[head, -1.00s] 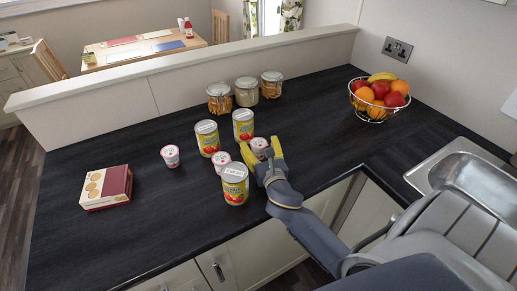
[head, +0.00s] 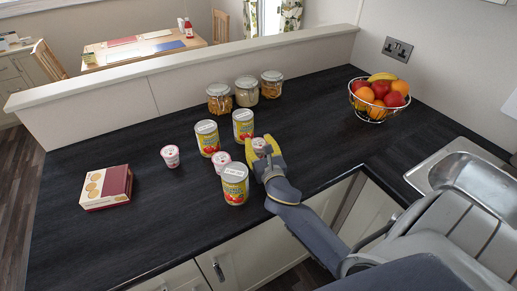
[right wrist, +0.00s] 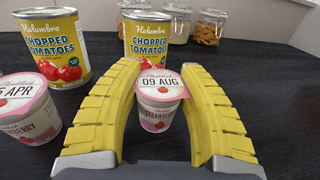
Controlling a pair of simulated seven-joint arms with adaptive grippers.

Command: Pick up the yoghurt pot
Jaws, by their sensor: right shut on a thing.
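My right gripper (head: 262,153) has its yellow fingers closed around a yoghurt pot (head: 259,145), which stands on the dark worktop. In the right wrist view the gripper (right wrist: 160,110) has one finger on each side of this pot (right wrist: 158,115); its lid reads "09 AUG" and its side shows "STRAWBERRY". A second yoghurt pot (head: 222,160) stands just left of the gripper; in the right wrist view it (right wrist: 25,112) is at the left edge, its lid partly cut off. A third pot (head: 170,156) stands apart, further left. My left gripper is not in view.
Chopped tomato tins stand close by: one in front (head: 235,184), two behind (head: 207,138) (head: 243,125). Glass jars (head: 246,91) line the low wall. A biscuit box (head: 106,187) lies left; a fruit basket (head: 378,98) and sink (head: 465,180) are right. Worktop between gripper and basket is clear.

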